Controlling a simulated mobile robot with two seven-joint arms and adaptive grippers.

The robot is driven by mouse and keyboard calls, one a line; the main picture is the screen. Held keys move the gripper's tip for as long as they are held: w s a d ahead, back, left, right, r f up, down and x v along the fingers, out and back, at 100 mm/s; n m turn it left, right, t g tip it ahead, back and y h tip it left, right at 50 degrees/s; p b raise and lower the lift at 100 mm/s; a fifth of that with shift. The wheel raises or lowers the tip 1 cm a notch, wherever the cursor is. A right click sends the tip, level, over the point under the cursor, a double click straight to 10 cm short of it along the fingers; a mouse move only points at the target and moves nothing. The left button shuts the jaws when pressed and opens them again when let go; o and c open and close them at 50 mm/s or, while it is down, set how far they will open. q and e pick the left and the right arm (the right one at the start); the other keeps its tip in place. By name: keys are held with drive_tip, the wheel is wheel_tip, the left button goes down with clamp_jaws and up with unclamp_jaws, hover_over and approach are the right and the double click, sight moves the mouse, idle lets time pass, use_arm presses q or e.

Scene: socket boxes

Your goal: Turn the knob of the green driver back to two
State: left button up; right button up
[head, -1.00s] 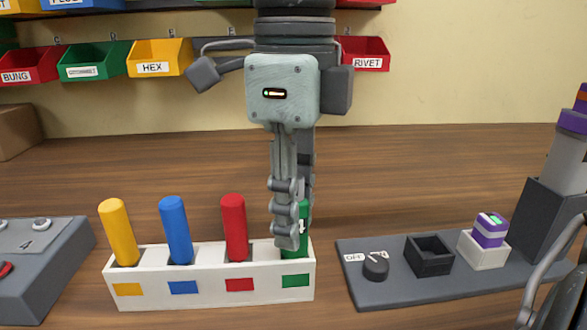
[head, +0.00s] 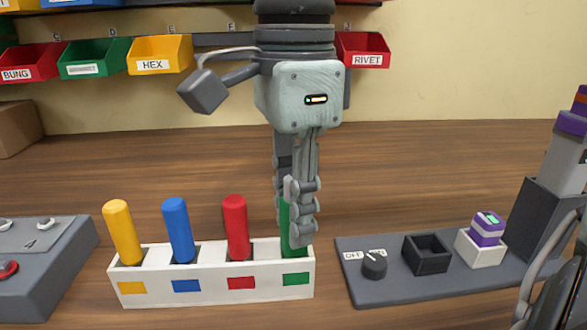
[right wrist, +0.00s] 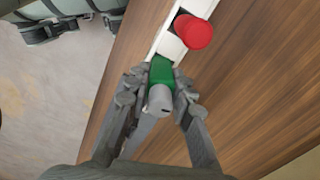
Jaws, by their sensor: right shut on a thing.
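The green driver (head: 285,222) stands upright in the rightmost slot of the white rack (head: 212,289), behind the green label. My right gripper (head: 300,235) points down over it, its fingers shut around it and hiding much of it. In the right wrist view the green driver (right wrist: 161,70) lies between the finger pads, with its grey knob (right wrist: 160,98) nearest the camera. No number on the knob is readable.
Red (head: 236,225), blue (head: 176,230) and yellow (head: 121,230) drivers stand in the slots to the left. A grey board (head: 385,290) with a black dial (head: 374,265), black socket (head: 428,256) and purple-topped battery (head: 487,230) lies right. A grey console (head: 60,270) is left.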

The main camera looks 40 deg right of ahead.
drive_tip(key=shift+o, duration=0.3)
drive_tip(key=n, duration=0.3)
drive_tip(key=shift+o, duration=0.2)
drive_tip(key=shift+n+p, duration=0.45)
drive_tip(key=shift+n, duration=0.75)
drive_tip(key=n, duration=0.3)
drive_tip(key=shift+n, duration=0.3)
drive_tip(key=o, duration=1.1)
drive_tip(key=shift+o, duration=0.2)
